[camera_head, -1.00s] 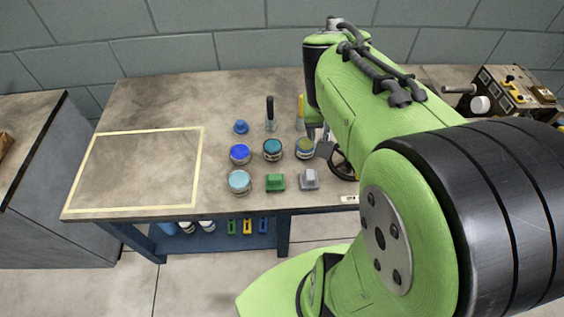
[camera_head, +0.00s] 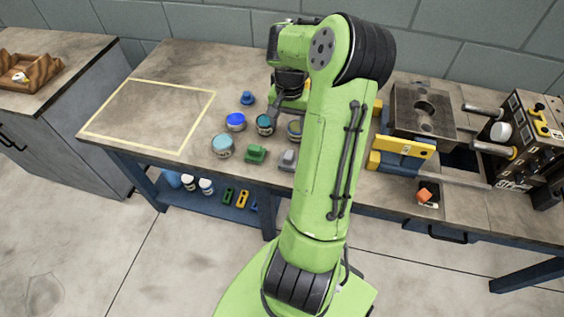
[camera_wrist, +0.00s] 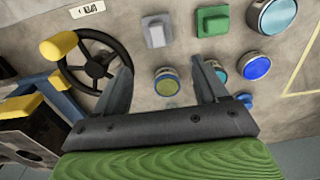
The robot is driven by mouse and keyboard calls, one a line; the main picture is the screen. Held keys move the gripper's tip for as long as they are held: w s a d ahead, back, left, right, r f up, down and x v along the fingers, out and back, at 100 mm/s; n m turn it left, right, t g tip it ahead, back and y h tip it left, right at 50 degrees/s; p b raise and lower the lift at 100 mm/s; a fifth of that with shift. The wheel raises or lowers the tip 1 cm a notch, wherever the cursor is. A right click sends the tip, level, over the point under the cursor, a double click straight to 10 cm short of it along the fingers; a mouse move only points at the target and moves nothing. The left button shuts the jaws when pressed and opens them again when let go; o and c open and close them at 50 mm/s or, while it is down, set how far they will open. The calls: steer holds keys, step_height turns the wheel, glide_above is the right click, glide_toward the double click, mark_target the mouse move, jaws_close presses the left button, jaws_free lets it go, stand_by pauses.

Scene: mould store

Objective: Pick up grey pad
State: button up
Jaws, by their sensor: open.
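The grey pad (camera_head: 288,160) is a small grey block with a raised grip, at the front of the bench beside my arm in the head view. In the wrist view the grey pad (camera_wrist: 157,32) lies at the top, beyond my fingertips and apart from them. My gripper (camera_wrist: 161,68) is open and empty, pointing down over the bench. A round jar with an olive lid (camera_wrist: 167,82) shows between its fingers.
A green pad (camera_wrist: 213,20) sits beside the grey pad. Light blue (camera_head: 222,145), blue (camera_head: 235,121) and teal (camera_head: 265,124) jars stand to the left. A black handwheel (camera_wrist: 95,65) is close to one finger. A yellow-taped area (camera_head: 150,110) on the bench is empty.

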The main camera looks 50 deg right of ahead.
mark_target(289, 154)
step_height(289, 154, down, 9)
steer(key=b, duration=0.2)
steer(key=shift+f+b, duration=0.15)
steer(key=shift+b, duration=0.15)
steer(key=f, duration=0.1)
steer(key=f+b, duration=0.1)
steer(key=f, duration=0.1)
steer(key=f+b, duration=0.1)
steer(key=f, duration=0.1)
steer(key=shift+s+f, duration=0.1)
steer(key=shift+s, duration=0.15)
steer(key=c, duration=0.9)
step_height(289, 154, up, 10)
steer(key=p, duration=0.3)
steer(key=o, duration=0.6)
steer(key=c, duration=0.4)
